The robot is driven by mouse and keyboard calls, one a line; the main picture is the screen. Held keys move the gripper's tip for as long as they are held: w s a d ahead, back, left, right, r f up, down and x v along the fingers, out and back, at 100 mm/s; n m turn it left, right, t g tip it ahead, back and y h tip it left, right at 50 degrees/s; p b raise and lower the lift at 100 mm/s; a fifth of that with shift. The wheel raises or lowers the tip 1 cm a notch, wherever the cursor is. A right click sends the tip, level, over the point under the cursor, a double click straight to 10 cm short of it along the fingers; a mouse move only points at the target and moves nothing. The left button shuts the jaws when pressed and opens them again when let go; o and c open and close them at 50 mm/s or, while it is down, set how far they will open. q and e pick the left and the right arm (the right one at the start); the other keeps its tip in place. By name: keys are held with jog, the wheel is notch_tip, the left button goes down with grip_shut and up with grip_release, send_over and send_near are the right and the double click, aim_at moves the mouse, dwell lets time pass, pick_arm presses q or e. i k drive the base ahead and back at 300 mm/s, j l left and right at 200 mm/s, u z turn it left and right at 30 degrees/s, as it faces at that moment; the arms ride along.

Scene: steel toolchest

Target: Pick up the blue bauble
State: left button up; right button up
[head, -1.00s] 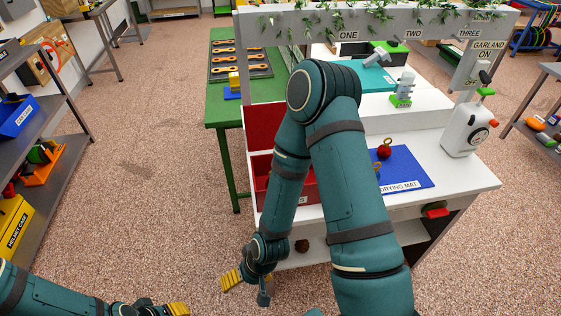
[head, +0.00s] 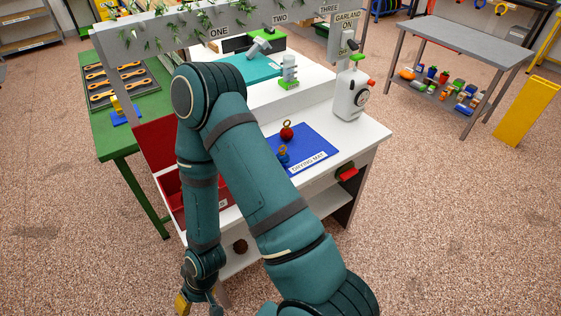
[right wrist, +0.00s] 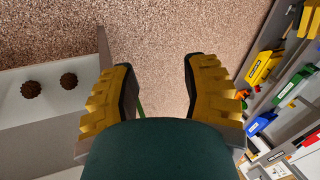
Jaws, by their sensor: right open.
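The blue bauble (head: 283,157), with a gold ring on top, sits on the blue drying mat (head: 318,148) on the white workbench. A red bauble (head: 287,133) stands just behind it on the mat. My right gripper (head: 197,302) hangs low at the bottom left of the head view, in front of the bench and well away from the bauble. In the right wrist view its yellow fingers (right wrist: 157,80) are wide apart with nothing between them. My left gripper is out of view.
My right arm hides part of the bench and its red box (head: 168,182). A white dispenser (head: 350,96) stands right of the mat. A green table (head: 107,140) is at left, a grey table (head: 470,40) at right. Two brown cones (right wrist: 48,85) lie on a shelf.

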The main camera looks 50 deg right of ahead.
aim_at(283, 157)
jog(key=z, duration=1.8)
